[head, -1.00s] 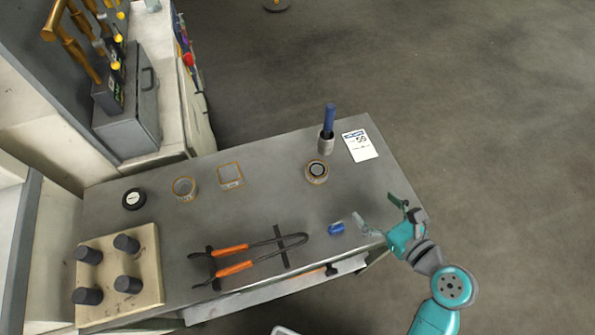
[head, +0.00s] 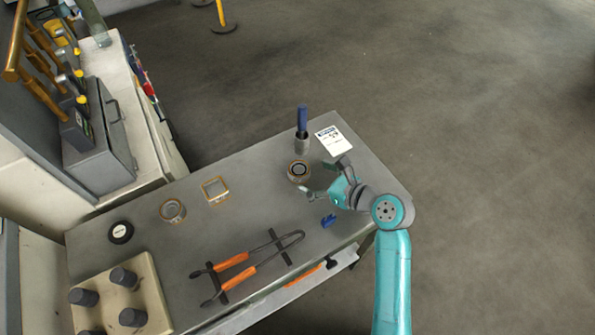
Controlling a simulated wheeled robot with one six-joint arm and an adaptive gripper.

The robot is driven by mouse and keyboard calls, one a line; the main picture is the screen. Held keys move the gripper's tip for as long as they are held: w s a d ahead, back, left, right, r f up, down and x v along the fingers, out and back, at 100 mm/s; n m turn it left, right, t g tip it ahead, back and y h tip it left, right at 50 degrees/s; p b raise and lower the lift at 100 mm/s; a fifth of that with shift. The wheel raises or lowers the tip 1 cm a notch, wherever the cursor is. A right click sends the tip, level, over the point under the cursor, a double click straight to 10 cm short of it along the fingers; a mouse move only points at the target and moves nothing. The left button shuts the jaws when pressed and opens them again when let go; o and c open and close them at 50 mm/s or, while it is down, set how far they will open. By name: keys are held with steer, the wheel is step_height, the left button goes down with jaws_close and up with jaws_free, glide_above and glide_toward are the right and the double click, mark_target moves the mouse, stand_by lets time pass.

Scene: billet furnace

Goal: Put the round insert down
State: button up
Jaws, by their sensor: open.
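Two round ring-shaped pieces lie on the grey table (head: 120,295). One round piece (head: 299,171) with a dark centre is near the far right of the table. The other, a round ring (head: 172,210) with an orange-brown rim, is at the left. I cannot tell which of them is the round insert. My gripper (head: 322,181) is open and appears empty, just right of the dark-centred round piece, with its fingers pointing left toward it. I cannot tell whether they touch it.
A square frame (head: 214,189), a blue-handled tool in a cup (head: 302,130), a paper card (head: 333,140), a small blue object (head: 328,221), orange-handled tongs (head: 235,262), a black disc (head: 121,232) and a block with dark pegs (head: 148,290) are on the table.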

mark_target(297, 168)
steer(key=shift+x, duration=2.95)
steer(key=shift+a+r, duration=0.1)
steer(key=shift+r, duration=0.05)
steer(key=shift+r, duration=0.1)
jaws_close()
steer(key=shift+r, duration=0.1)
step_height(297, 168, up, 10)
